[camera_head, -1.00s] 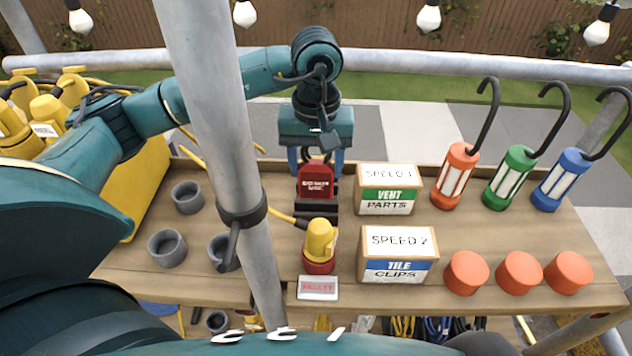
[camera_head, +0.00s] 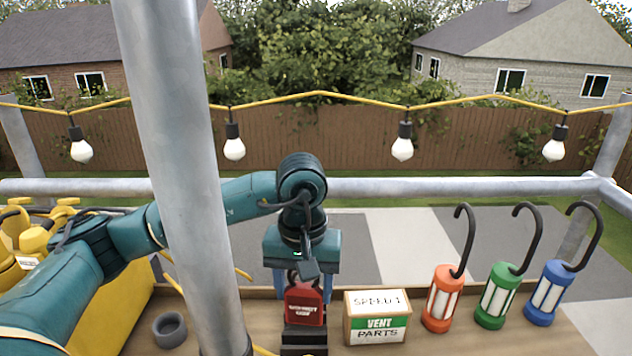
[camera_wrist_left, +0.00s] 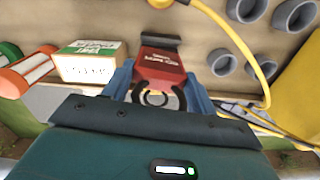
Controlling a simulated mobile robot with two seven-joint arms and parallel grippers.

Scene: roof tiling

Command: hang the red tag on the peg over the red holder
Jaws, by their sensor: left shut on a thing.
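The red tag (camera_head: 305,305) has white lettering and a dark ring at its top. My left gripper (camera_head: 304,291) is shut on it, one blue finger on each side, at the back of the wooden table. A black stand (camera_head: 303,337) is directly below the tag; I cannot tell whether the tag still touches it. The wrist view also shows the tag (camera_wrist_left: 160,70) between the fingers and the black stand (camera_wrist_left: 150,40) beyond it. A red and yellow thing shows only at that view's top edge. I make out no peg or red holder in the head view now. My right gripper is out of view.
Orange (camera_head: 441,300), green (camera_head: 497,296) and blue (camera_head: 549,294) hooked lamps stand farther right. A grey pole (camera_head: 178,170) crosses in front of my left arm. Bulbs (camera_head: 234,147) hang overhead.

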